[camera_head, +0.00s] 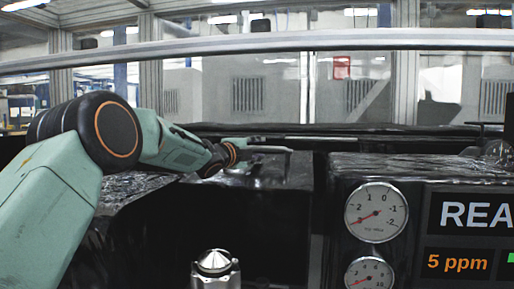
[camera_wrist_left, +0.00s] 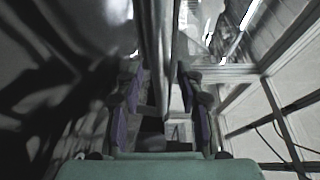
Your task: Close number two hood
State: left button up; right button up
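My left arm reaches in from the left in the head view. Its gripper (camera_head: 240,154) is small and dark there, beside a short pale bar (camera_head: 270,149) at the back of the dark machine top. In the left wrist view the two purple-lined fingers (camera_wrist_left: 157,85) stand apart. A grey metal bar (camera_wrist_left: 158,45) runs between them, with narrow gaps showing at its sides. I cannot tell whether the fingers touch it. No number marks a hood in view, so I cannot tell which part is number two. My right gripper is not in view.
A long metal rail (camera_head: 330,40) crosses the upper head view. Two round gauges (camera_head: 376,212) and a display (camera_head: 470,225) stand at the right. A shiny metal fitting (camera_head: 215,268) stands at the bottom middle. Grey cabinets are behind.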

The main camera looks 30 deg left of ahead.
pick_arm(q)
jog(key=shift+a, duration=0.15)
jog(key=shift+w+d, duration=0.1)
jog(key=shift+d, duration=0.15)
jog(key=c, duration=0.4)
jog(key=shift+a, duration=0.1)
grip_shut()
